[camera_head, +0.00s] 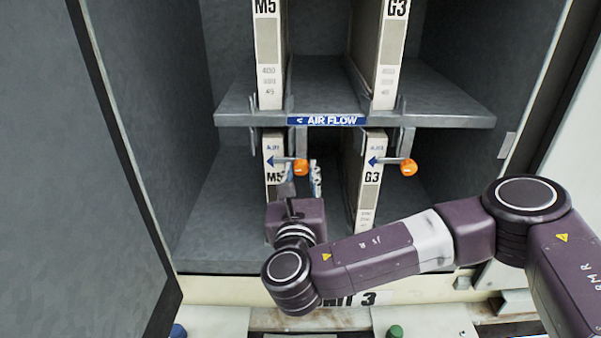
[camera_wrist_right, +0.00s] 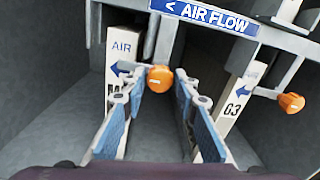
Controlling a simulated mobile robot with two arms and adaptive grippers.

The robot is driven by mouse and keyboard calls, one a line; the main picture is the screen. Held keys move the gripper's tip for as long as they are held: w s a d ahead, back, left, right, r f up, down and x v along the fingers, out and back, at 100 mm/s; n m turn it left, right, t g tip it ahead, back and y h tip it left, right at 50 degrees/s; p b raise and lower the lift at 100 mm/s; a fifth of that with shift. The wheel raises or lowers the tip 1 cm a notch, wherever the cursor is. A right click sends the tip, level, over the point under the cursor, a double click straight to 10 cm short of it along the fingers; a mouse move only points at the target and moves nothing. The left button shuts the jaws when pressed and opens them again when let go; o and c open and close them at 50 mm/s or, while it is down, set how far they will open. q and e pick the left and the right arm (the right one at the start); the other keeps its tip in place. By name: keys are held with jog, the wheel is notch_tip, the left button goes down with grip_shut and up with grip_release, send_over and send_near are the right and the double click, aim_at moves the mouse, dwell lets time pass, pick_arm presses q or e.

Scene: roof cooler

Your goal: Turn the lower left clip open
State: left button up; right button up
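The lower left clip is a grey metal latch under the shelf with an orange knob (camera_head: 300,167), in front of the lower left M5 filter (camera_head: 273,150). In the right wrist view the orange knob (camera_wrist_right: 160,79) shows between the tips of two blue-padded fingers. My right gripper (camera_head: 301,184) is open and reaches up from just below the knob. Its fingers (camera_wrist_right: 158,92) are apart, with a gap on each side of the knob in the picture. I cannot tell whether the tips touch it. My left gripper is not in view.
A second clip with an orange knob (camera_head: 408,168) hangs to the right, by the lower G3 filter (camera_head: 371,190). The shelf edge (camera_head: 440,119) with its AIR FLOW label (camera_head: 326,121) runs just above. An open door panel (camera_head: 60,170) stands at the left.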

grip_shut()
jog(key=shift+f+m+b, duration=0.15)
jog(key=shift+m+b, duration=0.75)
jog(key=shift+f+m+b, duration=0.15)
jog(key=shift+m+b, duration=0.75)
jog(key=m+b, duration=0.3)
jog(key=m, duration=0.1)
jog(key=m+b, duration=0.2)
jog(key=m, duration=0.2)
jog(key=shift+r+m, duration=0.15)
jog(key=shift+m, duration=0.25)
jog(key=m, duration=0.2)
jog(key=m+b, duration=0.1)
jog(key=m, duration=0.2)
jog(key=shift+g+y, duration=0.3)
jog(key=shift+r, duration=0.1)
jog(key=o, duration=0.5)
grip_release()
jog(key=shift+d, duration=0.1)
